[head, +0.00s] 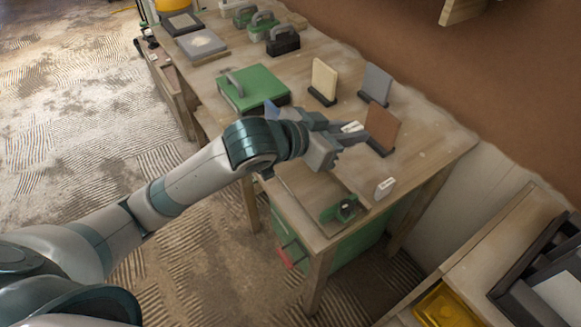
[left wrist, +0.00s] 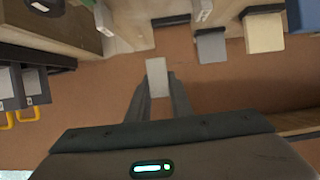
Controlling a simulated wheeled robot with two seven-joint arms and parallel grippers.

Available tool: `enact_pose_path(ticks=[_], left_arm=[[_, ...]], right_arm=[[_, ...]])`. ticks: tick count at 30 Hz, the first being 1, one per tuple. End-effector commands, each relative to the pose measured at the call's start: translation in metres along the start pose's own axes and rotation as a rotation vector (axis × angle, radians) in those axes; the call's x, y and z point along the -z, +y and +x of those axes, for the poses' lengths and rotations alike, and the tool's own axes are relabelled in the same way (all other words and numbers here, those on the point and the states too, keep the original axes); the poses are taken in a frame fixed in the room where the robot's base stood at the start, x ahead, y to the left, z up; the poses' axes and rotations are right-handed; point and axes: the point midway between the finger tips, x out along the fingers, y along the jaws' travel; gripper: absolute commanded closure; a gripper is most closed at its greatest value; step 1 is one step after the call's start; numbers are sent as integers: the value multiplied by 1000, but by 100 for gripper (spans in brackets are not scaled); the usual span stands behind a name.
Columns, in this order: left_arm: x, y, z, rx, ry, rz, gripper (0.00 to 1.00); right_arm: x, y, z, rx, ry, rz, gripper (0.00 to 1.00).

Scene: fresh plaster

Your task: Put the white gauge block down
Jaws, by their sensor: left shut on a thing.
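My left gripper (head: 345,136) is above the right half of the wooden table, shut on the white gauge block (head: 352,127). The block is a small pale piece between the fingertips, in front of the brown panel in this view. In the left wrist view the gripper (left wrist: 157,92) has its two fingers on either side of the block (left wrist: 157,74), which sticks out past the tips. I cannot tell the exact height of the block over the table. My right gripper is not in view.
The wooden table (head: 440,150) carries a brown panel (head: 382,125), a grey panel (head: 376,82) and a cream panel (head: 324,79) in dark stands. A green case (head: 262,90) lies left of them. A green tool (head: 341,211) and a small white upright piece (head: 385,188) are near the front.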

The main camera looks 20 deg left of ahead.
Motion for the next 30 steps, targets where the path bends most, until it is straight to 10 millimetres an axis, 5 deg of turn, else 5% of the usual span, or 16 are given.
enact_pose_path(ticks=[11, 30], left_arm=[[-8, -8, -3, 4, -2, -2, 100], [-87, -88, -36, 4, -4, -1, 100]], right_arm=[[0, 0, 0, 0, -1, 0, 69], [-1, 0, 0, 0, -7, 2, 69]])
